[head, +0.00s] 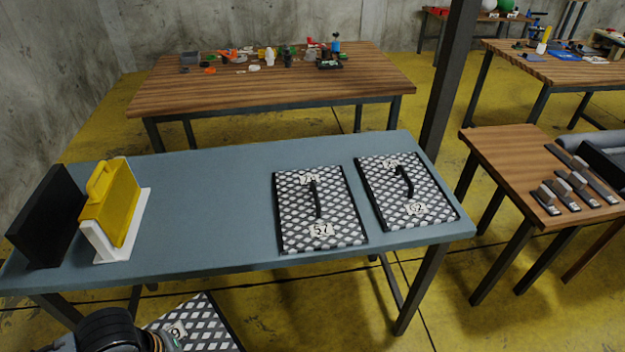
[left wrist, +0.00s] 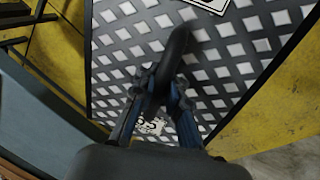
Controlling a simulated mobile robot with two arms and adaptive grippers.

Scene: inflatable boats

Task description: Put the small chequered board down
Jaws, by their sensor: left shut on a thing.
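The small chequered board (head: 208,322), black with white diamonds and number labels, shows at the bottom of the head view, below the table's front edge. In the left wrist view the board (left wrist: 243,62) fills most of the picture. My left gripper (left wrist: 160,82) is shut on its black curved handle (left wrist: 176,50). In the head view only part of my left arm shows, at the bottom left, and the fingertips are hidden. Two similar chequered boards (head: 295,215) (head: 385,207) lie flat side by side on the right of the blue-grey table (head: 205,205). My right gripper is not in view.
A yellow case (head: 124,200) in a white stand (head: 103,245) and a black upright panel (head: 48,215) occupy the table's left end. The table's middle is clear. A dark post (head: 452,80) rises behind its right end. A wooden table (head: 485,150) stands at right.

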